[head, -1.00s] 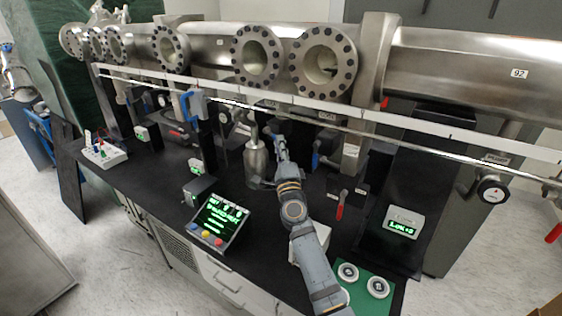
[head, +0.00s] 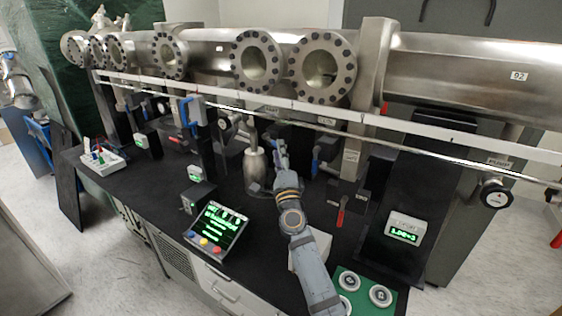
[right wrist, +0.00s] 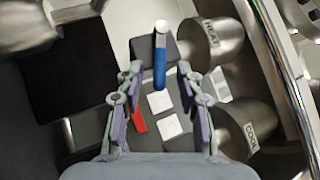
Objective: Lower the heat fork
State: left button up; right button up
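In the right wrist view a blue handle with a white tip (right wrist: 160,65) stands beside a metal cylinder labelled HEAT (right wrist: 212,42). A second cylinder labelled COOL (right wrist: 245,132) is at the lower right. My right gripper (right wrist: 163,98) is open and empty; the blue handle lies just beyond its fingertips, between their lines. I cannot tell whether they touch. In the head view my right gripper (head: 281,152) reaches over the bench under the big pipe, between a metal cylinder (head: 255,168) and a blue handle (head: 317,157). My left gripper is not in view.
A long metal rail (head: 340,130) runs across above the bench. A red handle (head: 341,216) is right of my arm. A control box with a green display (head: 216,228) is left of it. A readout box (head: 405,228) and a green pad (head: 350,275) are at the right.

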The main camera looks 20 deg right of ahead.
jog(key=v, duration=1.1)
jog(key=shift+s, duration=0.35)
jog(key=shift+f, duration=0.15)
